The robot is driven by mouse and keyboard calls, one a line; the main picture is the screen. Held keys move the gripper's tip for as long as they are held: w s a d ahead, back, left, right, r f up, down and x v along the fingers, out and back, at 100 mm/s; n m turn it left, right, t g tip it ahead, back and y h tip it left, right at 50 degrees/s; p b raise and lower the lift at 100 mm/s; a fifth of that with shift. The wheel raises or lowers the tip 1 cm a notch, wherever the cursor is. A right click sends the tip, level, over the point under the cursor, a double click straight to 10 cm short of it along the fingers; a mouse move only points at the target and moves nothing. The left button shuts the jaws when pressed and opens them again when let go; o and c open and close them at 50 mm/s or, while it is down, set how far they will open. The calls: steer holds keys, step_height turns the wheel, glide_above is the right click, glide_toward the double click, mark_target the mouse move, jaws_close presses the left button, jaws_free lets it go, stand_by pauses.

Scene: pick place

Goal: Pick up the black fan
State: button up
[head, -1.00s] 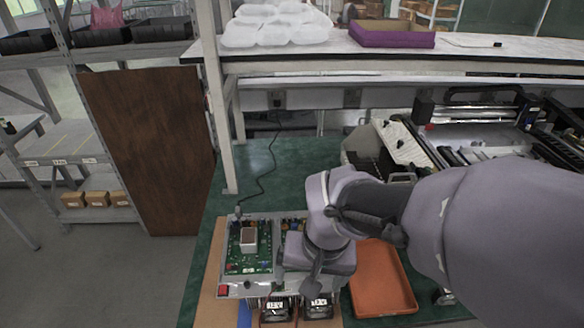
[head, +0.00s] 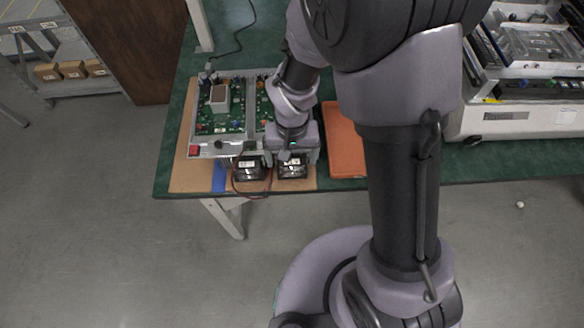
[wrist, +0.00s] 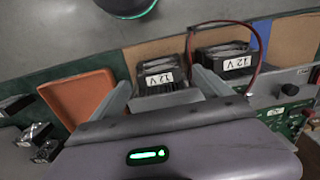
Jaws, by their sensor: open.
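Two black box-shaped units with white 12V labels, which look like the fans, sit side by side at the table's front edge. The right one in the head view (head: 293,170) is partly covered by my gripper (head: 292,153). In the wrist view this fan (wrist: 158,66) appears between the fingertips of my open gripper (wrist: 160,80). Its lower part is hidden by the gripper, and I cannot tell if the fingers touch it. The other fan (head: 249,171), with a dark red cable beside it, also shows in the wrist view (wrist: 222,56).
A panel with green circuit boards (head: 222,106) lies behind the fans. An orange tray (head: 344,150) is close on the right. Brown board (head: 187,180) and blue tape (head: 219,178) lie at the front edge of the green table (head: 172,160). A large machine (head: 510,118) stands far right.

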mark_target(292, 162)
step_height(292, 162, down, 3)
steer(key=shift+f+b, duration=0.1)
steer(key=shift+b, duration=0.3)
steer(key=shift+r, duration=0.2)
steer(key=shift+c, duration=0.4)
steer(key=c, duration=1.2)
step_height(292, 162, up, 4)
steer(key=p, duration=0.2)
steer(key=shift+s+p, duration=0.1)
steer(key=shift+p, duration=0.25)
steer(key=s+a+b, duration=0.4)
steer(key=s+b, duration=0.4)
steer(key=s, duration=0.6)
steer(key=shift+s+r+p, duration=0.2)
steer(key=shift+r+p, duration=0.05)
steer(key=shift+r, duration=0.6)
steer(key=shift+s+r+p, duration=0.2)
steer(key=shift+r+p, duration=0.1)
steer(key=shift+r, duration=0.5)
steer(key=shift+s+r+p, duration=0.2)
steer(key=shift+r+p, duration=0.05)
steer(key=shift+r, duration=0.6)
